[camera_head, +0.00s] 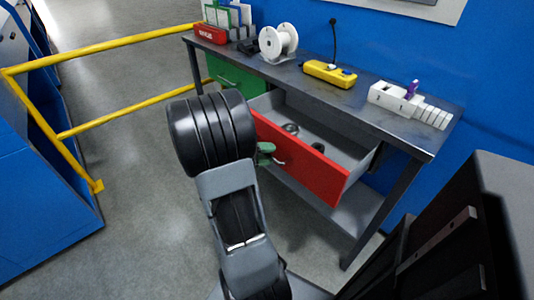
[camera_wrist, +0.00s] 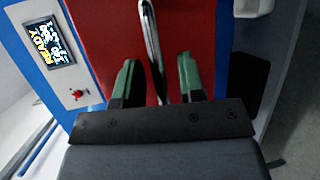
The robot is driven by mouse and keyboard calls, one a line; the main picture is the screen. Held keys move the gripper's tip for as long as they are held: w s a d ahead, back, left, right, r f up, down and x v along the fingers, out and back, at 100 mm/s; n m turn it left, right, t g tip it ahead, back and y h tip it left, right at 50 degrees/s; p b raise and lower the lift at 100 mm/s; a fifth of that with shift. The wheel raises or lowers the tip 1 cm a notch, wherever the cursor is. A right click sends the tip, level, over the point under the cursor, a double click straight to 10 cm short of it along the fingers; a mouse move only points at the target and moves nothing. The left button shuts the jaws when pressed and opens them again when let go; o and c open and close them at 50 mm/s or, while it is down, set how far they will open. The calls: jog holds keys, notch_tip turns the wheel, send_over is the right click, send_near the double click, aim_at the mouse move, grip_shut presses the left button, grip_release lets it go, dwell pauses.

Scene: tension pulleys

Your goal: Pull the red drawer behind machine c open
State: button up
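The red drawer (camera_head: 300,165) under the workbench stands pulled out, its grey inside showing. Its front fills the upper middle of the wrist view (camera_wrist: 105,35). A curved metal handle (camera_wrist: 152,45) is on the front. My gripper (camera_wrist: 160,80) has green fingers, one on each side of the handle, with a gap on both sides. It is open and not closed on the handle. In the head view my gripper (camera_head: 266,153) is at the drawer front, partly hidden by my black wrist.
The workbench (camera_head: 345,95) carries a white spool (camera_head: 278,42), a yellow device (camera_head: 329,74) and a white block rack (camera_head: 410,102). A green drawer (camera_head: 235,77) sits shut at left. Small round items (camera_head: 291,128) lie in the red drawer. A yellow railing (camera_head: 110,125) stands left; grey floor is clear between.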

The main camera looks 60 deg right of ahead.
jog(key=p+v, duration=0.1)
jog(key=v, duration=1.2)
jog(key=shift+w+a+p, duration=0.25)
jog(key=shift+a+p, duration=0.05)
jog(key=shift+a, duration=0.05)
jog(key=shift+r, duration=0.1)
